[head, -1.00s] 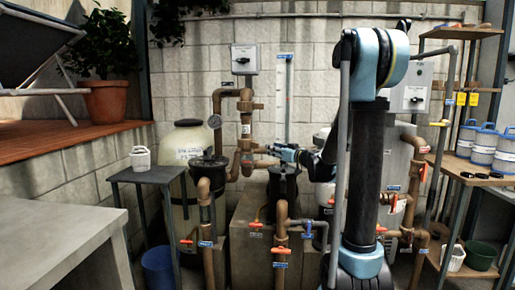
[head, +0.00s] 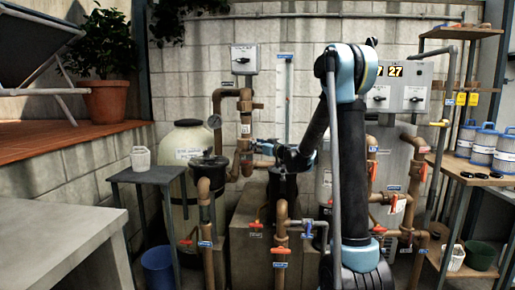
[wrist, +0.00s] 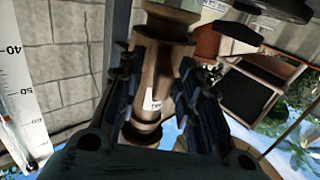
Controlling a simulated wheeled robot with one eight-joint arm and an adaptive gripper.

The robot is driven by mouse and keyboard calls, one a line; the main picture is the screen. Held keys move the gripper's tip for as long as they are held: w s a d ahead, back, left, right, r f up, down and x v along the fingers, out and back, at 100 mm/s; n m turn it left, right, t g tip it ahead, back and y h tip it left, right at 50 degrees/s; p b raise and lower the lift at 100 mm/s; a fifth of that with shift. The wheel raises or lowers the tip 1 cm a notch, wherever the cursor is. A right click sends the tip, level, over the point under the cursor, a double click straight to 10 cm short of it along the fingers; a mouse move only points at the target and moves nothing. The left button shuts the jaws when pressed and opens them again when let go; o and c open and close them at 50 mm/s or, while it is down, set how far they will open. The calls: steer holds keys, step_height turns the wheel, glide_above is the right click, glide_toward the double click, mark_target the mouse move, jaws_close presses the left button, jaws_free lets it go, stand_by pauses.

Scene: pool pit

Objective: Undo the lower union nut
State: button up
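The brown vertical pipe (head: 246,118) stands in the middle of the plumbing, with a thicker lower union nut (head: 244,146) near the side of my gripper (head: 259,147). In the wrist view the brown pipe section (wrist: 155,75) lies between the two dark blue fingers of my gripper (wrist: 156,70). A wide collar (wrist: 165,24) shows at the top of that view and a ring (wrist: 143,131) close to the palm. The fingers are apart, on either side of the pipe. I cannot tell whether either finger touches it.
A pale tank (head: 187,150) and a dark-lidded strainer (head: 208,166) stand left of the pipe. A graduated scale (head: 287,100) is on the wall to the right. Several pipes with red-handled valves (head: 281,250) stand in front. A control panel (head: 398,95) is behind my arm.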

jaws_close()
steer(key=shift+d, duration=0.1)
